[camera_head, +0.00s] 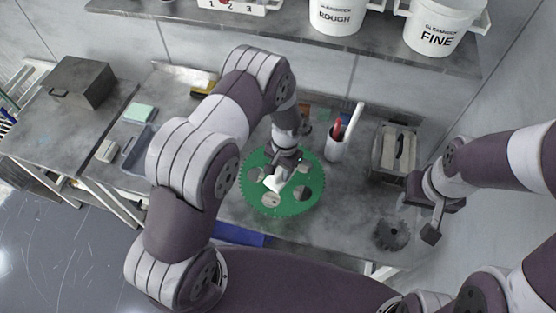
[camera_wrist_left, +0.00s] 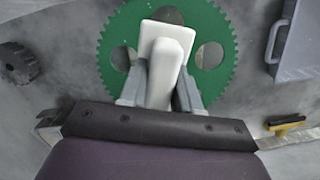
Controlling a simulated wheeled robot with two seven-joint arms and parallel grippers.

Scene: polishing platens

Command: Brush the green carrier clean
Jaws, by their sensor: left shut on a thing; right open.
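The green carrier (camera_head: 313,190), a toothed disc with several round holes, lies flat on the grey bench. It fills the upper middle of the left wrist view (camera_wrist_left: 115,45). My left gripper (camera_head: 284,165) is above the carrier. In the left wrist view its fingers (camera_wrist_left: 160,92) are shut on the handle of a white brush (camera_wrist_left: 168,55), whose flat head lies over the carrier. The brush (camera_head: 274,182) shows small in the head view; whether it touches the carrier I cannot tell. My right gripper (camera_head: 432,210) is open and empty at the right, above the bench edge.
A blue-grey tray (camera_head: 137,148) is left. White buckets (camera_head: 440,27) stand on the shelf above.

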